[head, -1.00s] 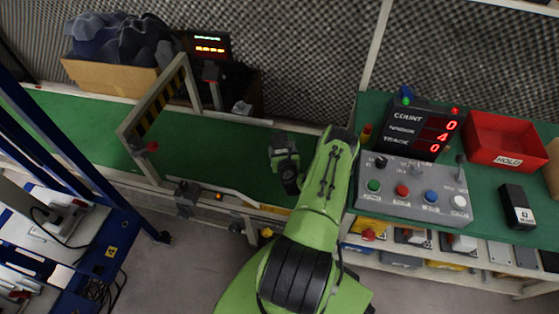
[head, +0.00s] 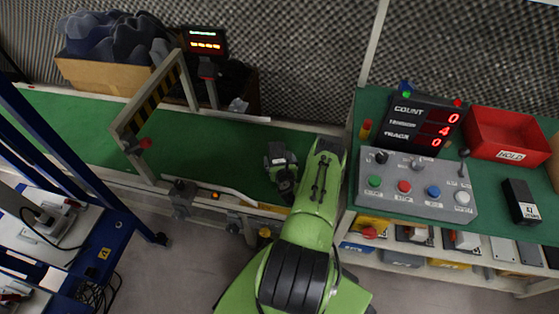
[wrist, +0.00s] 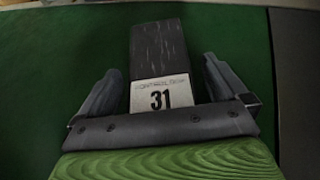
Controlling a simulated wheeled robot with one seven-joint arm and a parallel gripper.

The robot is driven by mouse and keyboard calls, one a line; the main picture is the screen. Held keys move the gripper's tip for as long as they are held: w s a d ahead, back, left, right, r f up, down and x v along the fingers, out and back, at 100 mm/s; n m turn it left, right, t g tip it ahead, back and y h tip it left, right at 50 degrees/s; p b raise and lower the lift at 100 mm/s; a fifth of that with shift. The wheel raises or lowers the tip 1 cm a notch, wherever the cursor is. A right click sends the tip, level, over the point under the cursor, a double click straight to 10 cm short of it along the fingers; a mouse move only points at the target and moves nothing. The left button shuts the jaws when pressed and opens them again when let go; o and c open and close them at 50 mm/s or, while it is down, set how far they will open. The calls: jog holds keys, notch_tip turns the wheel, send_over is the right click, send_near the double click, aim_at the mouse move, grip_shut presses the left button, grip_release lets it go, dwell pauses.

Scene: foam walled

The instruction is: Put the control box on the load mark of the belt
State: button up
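A dark box with a white label marked 31 (wrist: 160,50) shows in the wrist view on a green surface. Its small print is too blurred to read surely. My gripper (wrist: 165,78) has its two fingers apart, one on each side of the box's label end, with green showing in gaps on both sides. In the head view my gripper (head: 280,165) is low over the green belt (head: 220,150), near its right end, and the box is hidden there. Another dark box with a white label (head: 520,203) lies on the green bench at right. I cannot make out a load mark.
A striped gate (head: 155,100) spans the belt at left. A grey button panel (head: 416,188), a count display (head: 424,127) and a red HOLD bin (head: 506,136) occupy the bench (head: 490,205). A blue rack (head: 110,225) stands at lower left. The belt between gate and gripper is clear.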

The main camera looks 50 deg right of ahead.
jog(key=shift+r, duration=0.2)
jog(key=p+v, duration=1)
jog(key=shift+d+r, duration=0.15)
jog(key=shift+r, duration=0.05)
jog(key=shift+s+a+f+b, duration=0.6)
jog(key=shift+f+b, duration=0.05)
jog(key=shift+b, duration=0.3)
jog(key=shift+s+a+r, duration=0.1)
jog(key=shift+r, duration=0.1)
jog(key=shift+a+r+b, duration=0.1)
jog(key=shift+r+b, duration=0.2)
jog(key=shift+r, duration=0.3)
